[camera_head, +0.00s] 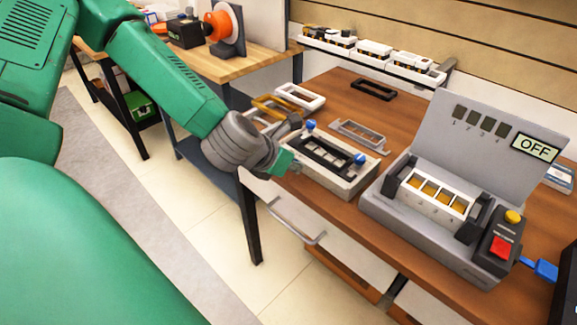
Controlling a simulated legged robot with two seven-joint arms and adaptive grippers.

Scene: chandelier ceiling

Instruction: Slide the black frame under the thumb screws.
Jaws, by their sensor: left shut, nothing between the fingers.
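The black frame (327,157) lies on top of a light grey block-like fixture (345,186) on the brown workbench. Two blue thumb screws stand at the fixture's ends, one at the far left (310,125) and one at the right (359,159). Whether the frame's edges are beneath the screws is too small to tell. My left gripper (286,163) is shut and empty at the near left end of the fixture, close to the frame's left end. Whether it touches the frame cannot be told. My right gripper is not in view.
A grey machine (376,207) with a raised "OFF" panel and red and yellow buttons stands at the right. Loose frames in grey (360,134), white (300,96) and black (373,90) lie behind the fixture. A drawer handle (297,222) sticks out below the bench edge.

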